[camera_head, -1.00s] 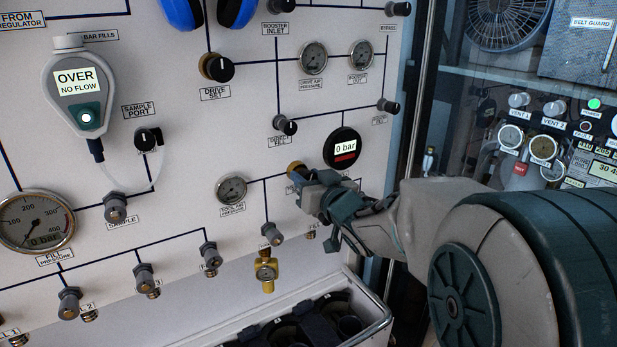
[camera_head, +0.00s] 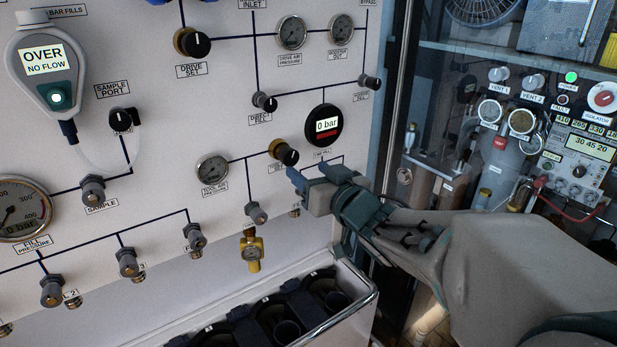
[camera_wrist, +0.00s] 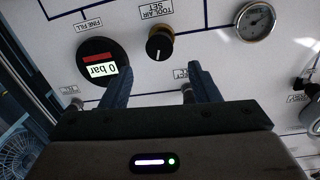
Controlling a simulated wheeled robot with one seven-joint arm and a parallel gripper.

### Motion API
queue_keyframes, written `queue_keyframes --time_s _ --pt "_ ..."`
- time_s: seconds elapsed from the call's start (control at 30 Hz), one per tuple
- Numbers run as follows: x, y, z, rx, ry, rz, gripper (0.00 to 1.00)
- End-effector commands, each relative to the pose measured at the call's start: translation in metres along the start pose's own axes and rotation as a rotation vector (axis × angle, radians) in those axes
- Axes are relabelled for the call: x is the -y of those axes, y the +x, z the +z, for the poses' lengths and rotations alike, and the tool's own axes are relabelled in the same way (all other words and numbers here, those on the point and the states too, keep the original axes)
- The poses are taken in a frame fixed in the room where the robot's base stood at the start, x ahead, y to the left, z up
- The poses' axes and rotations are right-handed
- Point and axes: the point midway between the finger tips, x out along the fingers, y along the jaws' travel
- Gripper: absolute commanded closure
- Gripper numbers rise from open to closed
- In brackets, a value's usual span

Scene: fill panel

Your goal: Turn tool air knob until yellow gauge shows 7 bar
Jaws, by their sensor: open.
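The tool air knob (camera_head: 285,153) is black with a brass collar, on the white panel. In the wrist view the knob (camera_wrist: 160,43) carries a "TOOL AIR SET" label and a pale pointer line. My gripper (camera_head: 305,177) is open and empty, just below and to the right of the knob, not around it. In the wrist view its two fingers (camera_wrist: 158,82) are spread, with the knob beyond their tips. The tool air pressure gauge (camera_head: 212,170) is left of the knob.
A round black display (camera_head: 323,125) reading "0 bar" sits above right of the knob. A hose fitting (camera_head: 256,214) stands out below the knob. A metal-railed bin (camera_head: 372,296) is under the panel. Open space lies in front of the panel.

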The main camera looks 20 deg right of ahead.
Motion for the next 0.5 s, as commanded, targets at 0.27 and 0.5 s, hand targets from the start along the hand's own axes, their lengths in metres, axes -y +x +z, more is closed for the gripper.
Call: queue_keyframes --time_s 0.27,0.5 --pt "0.001 -0.038 0.001 -0.003 -0.002 -0.002 0.44" --pt "0.001 -0.049 0.000 0.000 0.000 -0.002 0.44"
